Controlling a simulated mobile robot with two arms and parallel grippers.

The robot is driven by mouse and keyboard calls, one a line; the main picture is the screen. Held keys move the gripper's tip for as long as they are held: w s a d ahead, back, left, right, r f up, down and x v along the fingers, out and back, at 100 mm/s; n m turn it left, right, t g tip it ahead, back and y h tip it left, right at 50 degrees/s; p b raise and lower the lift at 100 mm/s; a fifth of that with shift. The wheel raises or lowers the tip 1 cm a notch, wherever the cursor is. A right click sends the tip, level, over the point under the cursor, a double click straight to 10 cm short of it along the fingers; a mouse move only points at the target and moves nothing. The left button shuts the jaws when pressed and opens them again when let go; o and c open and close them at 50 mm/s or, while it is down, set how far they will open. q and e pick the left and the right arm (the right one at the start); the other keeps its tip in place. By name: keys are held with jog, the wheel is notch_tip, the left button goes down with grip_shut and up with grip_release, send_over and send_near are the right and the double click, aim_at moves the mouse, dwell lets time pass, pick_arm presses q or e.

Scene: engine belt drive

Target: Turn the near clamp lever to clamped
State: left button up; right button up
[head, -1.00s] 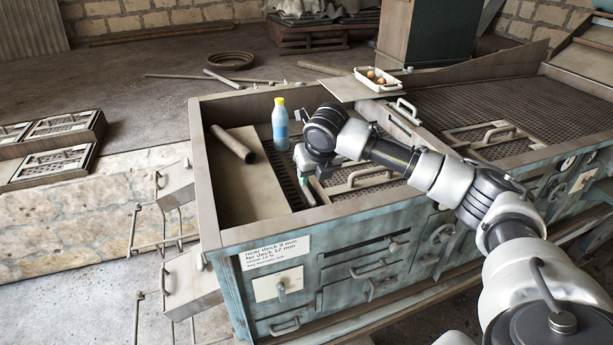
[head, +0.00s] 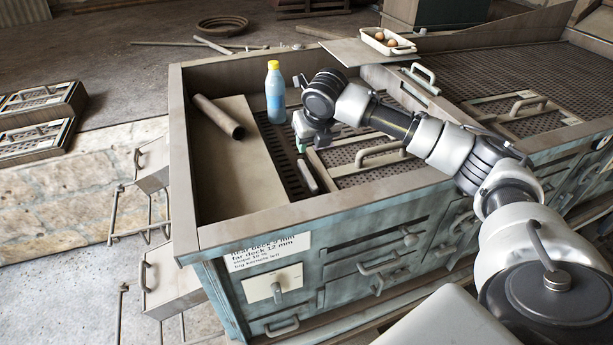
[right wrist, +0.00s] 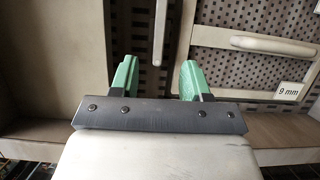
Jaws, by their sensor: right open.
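My right gripper (head: 301,147) hangs over the near end of the machine, just left of the near screen deck (head: 345,155) and its handle (head: 382,154). In the right wrist view its two green fingers (right wrist: 159,80) stand apart with nothing held. A narrow upright bar (right wrist: 160,33) shows beyond the gap between them; it may be the near clamp lever. My left gripper is out of view.
A blue bottle with a yellow cap (head: 275,92) stands behind the gripper. A brown tube (head: 218,116) lies on the plain panel at left. A white tray with eggs (head: 387,42) sits at the back. The machine's wooden rim (head: 330,205) borders the near side.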

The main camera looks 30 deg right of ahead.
aim_at(306, 171)
jog(key=x, duration=0.2)
jog(key=b+x, duration=0.1)
jog(key=shift+s+f, duration=0.15)
jog(key=shift+f, duration=0.2)
pick_arm(q)
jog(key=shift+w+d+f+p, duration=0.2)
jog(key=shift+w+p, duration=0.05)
jog(key=shift+p, duration=0.55)
pick_arm(e)
jog(key=x, duration=1)
jog(key=shift+s, duration=0.15)
jog(key=shift+c, duration=0.3)
